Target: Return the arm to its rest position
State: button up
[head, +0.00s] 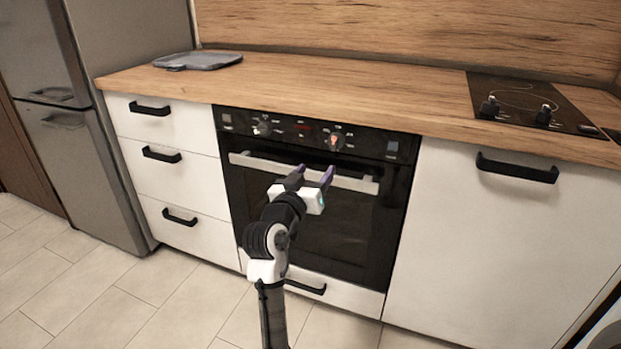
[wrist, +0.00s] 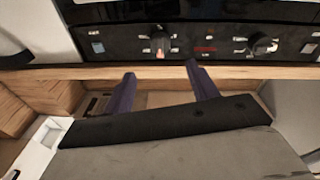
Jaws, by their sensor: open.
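My gripper (head: 315,173) is in front of the oven (head: 345,235), with its two dark purple fingers apart and nothing between them. In the head view its fingertips overlap the light bar handle (head: 355,182) of the oven door. I cannot tell whether they touch it. In the wrist view my gripper (wrist: 160,70) shows two spread fingers pointing toward the black control panel (wrist: 195,38) with its knobs. My arm comes up from the bottom of the head view. The oven door looks shut.
A wooden worktop (head: 350,95) runs above the oven. It bears a grey tray (head: 198,60) at the left and a black hob (head: 525,100) at the right. White drawers (head: 170,185), a fridge (head: 95,130) and a white cupboard (head: 490,240) flank the oven. Tiled floor (head: 70,290) is clear at the left.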

jog(key=shift+v, duration=0.85)
